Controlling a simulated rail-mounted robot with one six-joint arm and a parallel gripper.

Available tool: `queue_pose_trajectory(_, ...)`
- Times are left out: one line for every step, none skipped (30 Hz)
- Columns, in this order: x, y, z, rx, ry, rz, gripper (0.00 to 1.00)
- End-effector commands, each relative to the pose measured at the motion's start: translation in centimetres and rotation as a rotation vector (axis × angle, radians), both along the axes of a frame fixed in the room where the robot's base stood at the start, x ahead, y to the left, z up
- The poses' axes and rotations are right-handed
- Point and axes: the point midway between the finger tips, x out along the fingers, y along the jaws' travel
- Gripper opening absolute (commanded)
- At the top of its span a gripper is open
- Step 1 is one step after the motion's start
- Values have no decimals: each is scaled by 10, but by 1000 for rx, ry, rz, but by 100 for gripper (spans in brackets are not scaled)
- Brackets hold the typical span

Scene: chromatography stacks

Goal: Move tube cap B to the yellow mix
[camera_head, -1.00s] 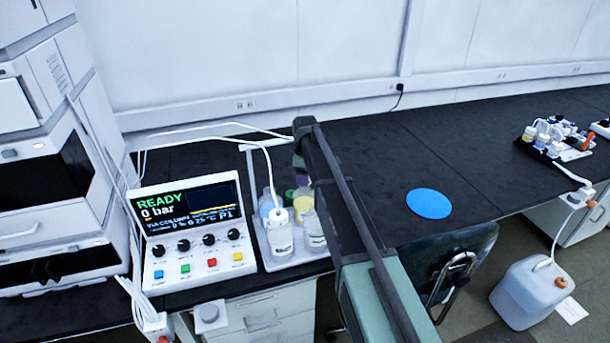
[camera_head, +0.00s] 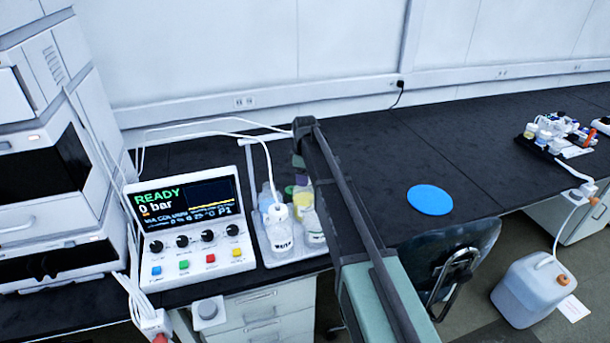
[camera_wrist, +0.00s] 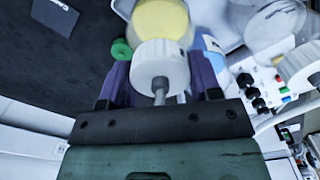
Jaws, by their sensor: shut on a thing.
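My gripper (camera_wrist: 160,82) has purple fingers shut on a white tube cap (camera_wrist: 158,58), with a tube running from it, in the wrist view. I cannot read a letter on this cap. The yellow mix (camera_wrist: 160,18) is a round vessel just beyond the cap in that view; whether they touch is unclear. In the head view the yellow mix (camera_head: 303,196) stands in the tray, partly hidden by my arm. My gripper (camera_head: 301,172) is above the tray's back right there, and the held cap is hidden.
A second white tube cap (camera_head: 278,213) sits on a clear bottle (camera_head: 279,237) at the tray's front. The tray (camera_head: 283,259) also holds a bluish bottle (camera_head: 266,198). A control box (camera_head: 190,225) stands close on the left. A blue disc (camera_head: 430,200) lies on open bench right.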

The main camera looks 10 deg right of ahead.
Motion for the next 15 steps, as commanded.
queue_pose_trajectory(0,0,1,0,0,0,33)
queue_pose_trajectory(0,0,1,0,0,0,33)
queue_pose_trajectory(0,0,1,0,0,0,33)
queue_pose_trajectory(0,0,1,0,0,0,33)
queue_pose_trajectory(0,0,0,0,0,0,33)
queue_pose_trajectory(0,0,0,0,0,0,33)
queue_pose_trajectory(0,0,-1,0,0,0,33)
queue_pose_trajectory(0,0,-2,0,0,0,33)
queue_pose_trajectory(0,0,-4,0,0,0,33)
queue_pose_trajectory(0,0,-5,0,0,0,33)
queue_pose_trajectory(0,0,-7,0,0,0,33)
queue_pose_trajectory(0,0,-8,0,0,0,33)
queue_pose_trajectory(0,0,-9,0,0,0,33)
queue_pose_trajectory(0,0,-9,0,0,0,33)
queue_pose_trajectory(0,0,-9,0,0,0,33)
